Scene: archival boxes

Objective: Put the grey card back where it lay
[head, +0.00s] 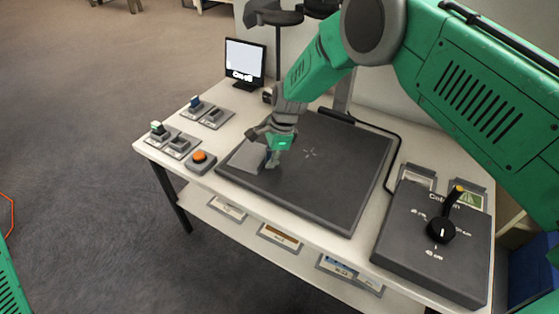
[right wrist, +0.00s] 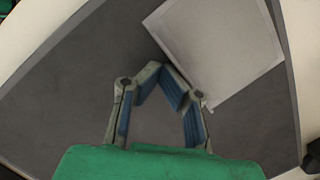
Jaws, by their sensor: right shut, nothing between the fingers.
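The grey card (head: 245,157) lies flat on the dark square pad (head: 335,195), near the pad's left corner. In the right wrist view the card (right wrist: 218,42) is a pale grey square at the top, right of centre. My right gripper (head: 272,162) is low over the pad, just right of the card, and partly covers its edge. In the right wrist view the gripper's fingertips (right wrist: 162,70) meet beside the card's near edge, with nothing between them. I cannot tell whether they touch the card. My left gripper is out of view.
An orange button (head: 199,157) and several small switch blocks (head: 179,143) line the table's left side. A small screen (head: 245,60) stands at the back left. A dark box with a black knob (head: 440,230) sits at the right. Framed pictures (head: 279,237) lie on the lower shelf.

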